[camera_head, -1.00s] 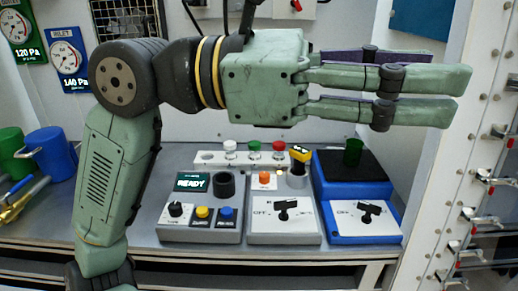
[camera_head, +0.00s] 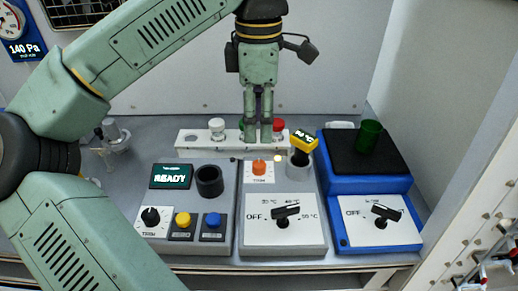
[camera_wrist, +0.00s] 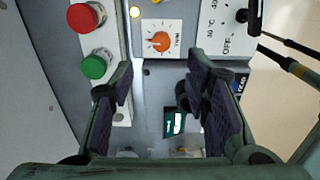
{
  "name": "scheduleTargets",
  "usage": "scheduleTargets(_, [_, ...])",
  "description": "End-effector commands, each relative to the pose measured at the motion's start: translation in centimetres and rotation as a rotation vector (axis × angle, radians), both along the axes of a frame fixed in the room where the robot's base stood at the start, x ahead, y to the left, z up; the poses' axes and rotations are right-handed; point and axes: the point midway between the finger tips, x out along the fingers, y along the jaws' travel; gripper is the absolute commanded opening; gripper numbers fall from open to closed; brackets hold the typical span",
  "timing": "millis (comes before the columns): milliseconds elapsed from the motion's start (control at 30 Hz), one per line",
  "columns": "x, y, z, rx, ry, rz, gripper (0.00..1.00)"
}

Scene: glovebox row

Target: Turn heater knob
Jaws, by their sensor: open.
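A black bar knob (camera_head: 286,212) sits on a grey unit's white dial plate marked OFF and temperatures in °C. My gripper (camera_head: 259,138) points down above the back of the grey unit, behind and left of the temperature knob. In the wrist view its fingers (camera_wrist: 160,78) are apart with nothing between them.
An orange trim knob (camera_head: 259,167) is on the grey unit below my gripper. A green cup (camera_head: 369,136) stands on the blue unit.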

Motion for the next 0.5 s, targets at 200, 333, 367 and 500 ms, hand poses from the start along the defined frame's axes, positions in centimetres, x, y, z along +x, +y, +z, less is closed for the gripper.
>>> scheduleTargets(200, [-0.1, -0.1, -4.0, -0.004, 0.004, -0.003, 0.43])
scheduleTargets(333, [-0.1, -0.1, -6.3, -0.004, 0.003, -0.003, 0.43])
scheduleTargets(367, [-0.1, -0.1, -6.8, -0.003, 0.003, -0.003, 0.43])
scheduleTargets(500, [-0.1, -0.1, -8.6, -0.003, 0.002, -0.002, 0.43])
